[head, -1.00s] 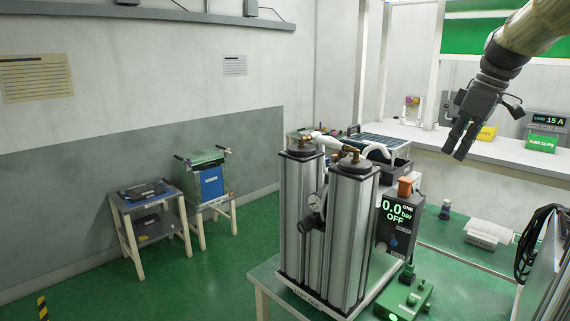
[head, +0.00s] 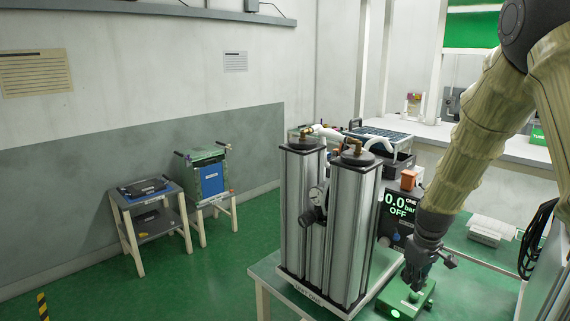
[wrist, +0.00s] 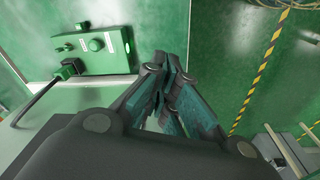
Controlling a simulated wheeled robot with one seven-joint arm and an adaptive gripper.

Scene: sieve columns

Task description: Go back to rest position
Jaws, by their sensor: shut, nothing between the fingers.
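My gripper (head: 416,284) is shut and empty, pointing down in the head view. It appears in front of the green control box (head: 403,305) at the front right of the sieve column stand. In the wrist view the shut fingers (wrist: 172,90) show in the middle, over the green floor. The green control box (wrist: 92,50), with knobs and a black plug, lies to the upper left of them, apart from the fingers. The two grey sieve columns (head: 345,235) stand upright left of my arm. My arm partly covers the display unit (head: 397,212), which reads 0.0 bar OFF.
A white bench (head: 430,135) runs along the back right. Black cables (head: 538,238) hang at the right edge. Two small stands (head: 150,222) with equipment are at the left wall. Yellow-black floor tape (wrist: 262,65) shows in the wrist view. The floor at left is open.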

